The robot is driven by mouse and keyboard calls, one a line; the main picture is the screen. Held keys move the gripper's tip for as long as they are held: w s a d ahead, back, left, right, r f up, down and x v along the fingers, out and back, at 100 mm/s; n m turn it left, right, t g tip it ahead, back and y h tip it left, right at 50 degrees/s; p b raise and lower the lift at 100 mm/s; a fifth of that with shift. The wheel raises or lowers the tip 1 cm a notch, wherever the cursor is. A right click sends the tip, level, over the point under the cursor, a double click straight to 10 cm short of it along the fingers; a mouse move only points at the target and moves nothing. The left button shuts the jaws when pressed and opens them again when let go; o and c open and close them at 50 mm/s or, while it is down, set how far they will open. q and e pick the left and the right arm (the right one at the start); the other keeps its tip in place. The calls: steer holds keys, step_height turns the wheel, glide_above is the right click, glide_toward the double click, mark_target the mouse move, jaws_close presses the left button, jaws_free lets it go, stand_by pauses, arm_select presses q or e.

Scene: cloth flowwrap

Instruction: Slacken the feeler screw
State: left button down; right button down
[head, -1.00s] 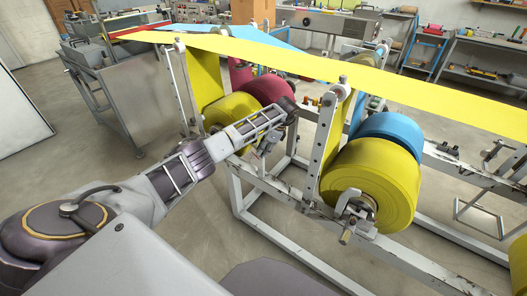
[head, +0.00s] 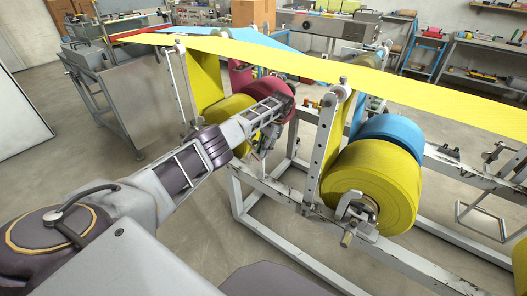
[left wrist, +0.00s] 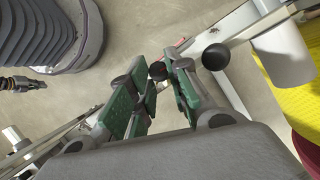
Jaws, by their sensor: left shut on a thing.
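In the left wrist view the green-padded fingers of my left gripper (left wrist: 161,74) close in from both sides on a small dark round knob (left wrist: 157,71), which looks like the feeler screw's head. The knob sits between the fingertips. The screw's thread and what it clamps cannot be made out. In the head view my left arm reaches in from the left to the machine frame beside the rear yellow roll (head: 229,108). There my own wrist hides the fingertips and the screw. My right gripper is in neither current view.
A white machine frame (head: 275,187) carries the front yellow roll (head: 375,180), a blue roll (head: 393,132) and a dark red roll (head: 266,88). A yellow web (head: 300,62) runs above the arm. Open concrete floor lies left of the frame.

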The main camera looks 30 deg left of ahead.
steer(key=shift+w+r, duration=0.1)
steer(key=shift+w, duration=0.25)
steer(key=shift+s, duration=0.1)
arm_select(q)
steer(key=c, duration=1.3)
jaws_free()
steer(key=shift+c, duration=0.2)
arm_select(e)
steer(key=shift+s, duration=0.25)
steer(key=shift+s+d+f, duration=0.1)
steer(key=shift+f, duration=0.1)
arm_select(q)
steer(key=shift+m, duration=0.4)
arm_select(e)
steer(key=shift+r, duration=0.15)
